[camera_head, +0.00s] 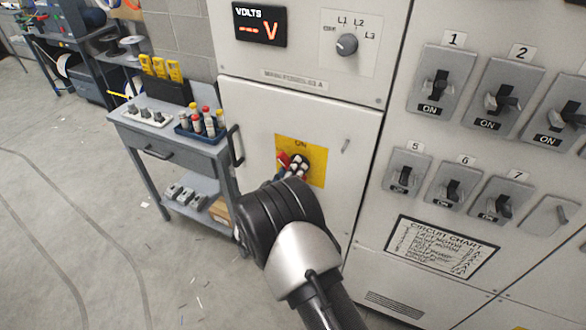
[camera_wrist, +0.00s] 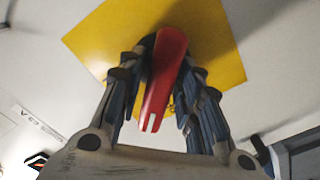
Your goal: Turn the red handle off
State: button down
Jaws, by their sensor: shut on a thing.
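The red handle (camera_wrist: 164,80) sits on a yellow plate (camera_wrist: 105,40) and lies between the two fingers of my gripper (camera_wrist: 165,95) in the wrist view. My gripper is shut on it. In the head view the handle (camera_head: 283,160) shows as a bit of red at the left of my gripper (camera_head: 298,166), and my wrist hides the rest. The yellow plate (camera_head: 316,172) is on the white cabinet door, with the word ON readable at its top. The handle's exact angle is hard to tell in the head view.
Several numbered switches, such as switch 5 (camera_head: 405,173), line the panel at the right. A selector knob (camera_head: 347,44) and a volts display (camera_head: 260,25) are above. A grey cart (camera_head: 171,144) with tools stands left of the cabinet. Open floor lies at the far left.

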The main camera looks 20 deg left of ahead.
jog(key=n, duration=0.4)
jog(key=shift+a+n+p, duration=0.1)
jog(key=shift+n+p, duration=0.2)
jog(key=shift+p, duration=0.1)
jog(key=n, duration=0.4)
jog(key=shift+f+p, duration=0.15)
jog(key=shift+p, duration=0.2)
jog(key=shift+n, duration=0.3)
jog(key=c, duration=1.4)
grip_release()
jog(key=s+a, duration=0.1)
jog(key=s, duration=1.1)
